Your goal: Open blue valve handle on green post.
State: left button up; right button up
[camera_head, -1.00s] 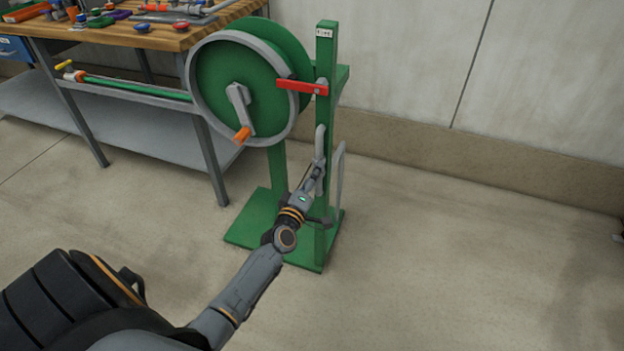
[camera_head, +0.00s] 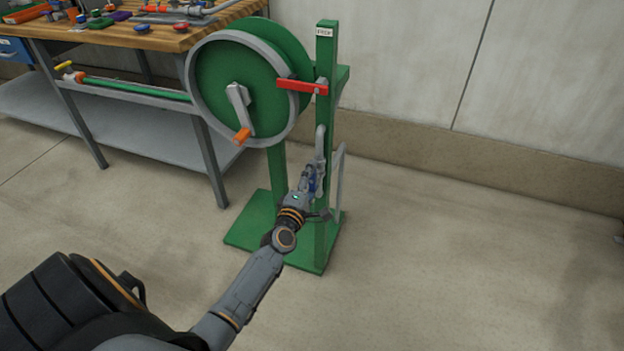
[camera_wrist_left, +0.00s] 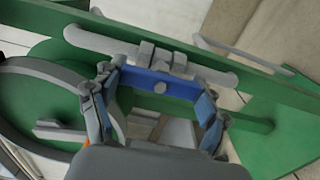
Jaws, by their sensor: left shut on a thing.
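The green post (camera_head: 326,120) stands upright on its green base plate in the head view. A grey pipe (camera_wrist_left: 110,43) runs along it in the left wrist view. The blue valve handle (camera_wrist_left: 138,78), with a grey bolt at its middle, lies against the valve body and looks roughly in line with the pipe. My left gripper (camera_wrist_left: 161,92) has a finger at each end of the handle and is shut on it. In the head view my left gripper (camera_head: 312,184) is low on the post and covers most of the valve. My right gripper is out of view.
A red lever (camera_head: 302,86) sits higher on the post. A green hose reel (camera_head: 215,80) with an orange crank knob stands left of it. A workbench (camera_head: 160,40) with parts is at upper left. The floor to the right is clear.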

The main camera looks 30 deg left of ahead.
pick_arm(q)
jog(key=o, duration=1.2)
jog(key=shift+c, duration=0.2)
jog(key=v, duration=1.2)
jog(key=shift+a+f, duration=0.1)
